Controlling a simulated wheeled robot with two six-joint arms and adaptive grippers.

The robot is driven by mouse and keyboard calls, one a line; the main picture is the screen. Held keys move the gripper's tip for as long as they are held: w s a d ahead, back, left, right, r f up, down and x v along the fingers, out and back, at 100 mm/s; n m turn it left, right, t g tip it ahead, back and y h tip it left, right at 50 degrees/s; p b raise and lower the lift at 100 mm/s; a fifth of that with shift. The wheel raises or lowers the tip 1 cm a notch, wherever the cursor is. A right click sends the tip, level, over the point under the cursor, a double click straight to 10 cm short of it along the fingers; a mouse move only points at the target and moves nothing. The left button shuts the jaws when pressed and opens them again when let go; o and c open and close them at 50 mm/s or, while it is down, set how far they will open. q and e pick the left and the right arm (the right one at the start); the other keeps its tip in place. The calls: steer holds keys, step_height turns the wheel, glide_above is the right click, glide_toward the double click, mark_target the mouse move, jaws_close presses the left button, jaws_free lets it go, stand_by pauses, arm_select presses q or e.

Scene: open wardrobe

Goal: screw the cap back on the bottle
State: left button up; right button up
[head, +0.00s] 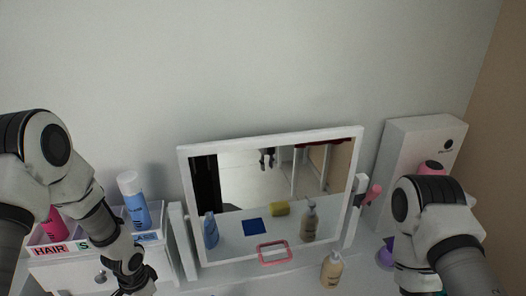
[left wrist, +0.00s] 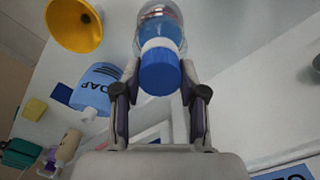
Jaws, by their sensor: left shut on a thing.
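In the left wrist view a clear bottle (left wrist: 160,22) with blue contents and a red-and-white band lies in line beyond a blue cap (left wrist: 160,74). A paler ring shows at the far side of the cap. My left gripper (left wrist: 160,80) has one finger on each side of the cap and is shut on it. The cap covers the bottle mouth in this view, so I cannot tell whether it is seated on the thread. In the head view my left gripper (head: 135,284) is at the bottom edge, and the bottle is not visible there. My right gripper is out of frame.
A blue soap bottle (left wrist: 98,88), a yellow funnel-like thing (left wrist: 74,24) and a sponge (left wrist: 35,109) are near the left gripper. In the head view a mirror (head: 184,190) stands at the back, with a pump bottle (head: 331,270) before it. A labelled organiser (head: 100,268) stands left.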

arm_select(q)
steer(key=m+p, duration=0.5)
steer(key=m, duration=0.2)
steer(key=shift+r, duration=0.1)
steer(key=shift+m+p, duration=0.4)
steer(key=shift+p, duration=0.05)
steer(key=o, duration=1.3)
steer(key=shift+c, duration=0.4)
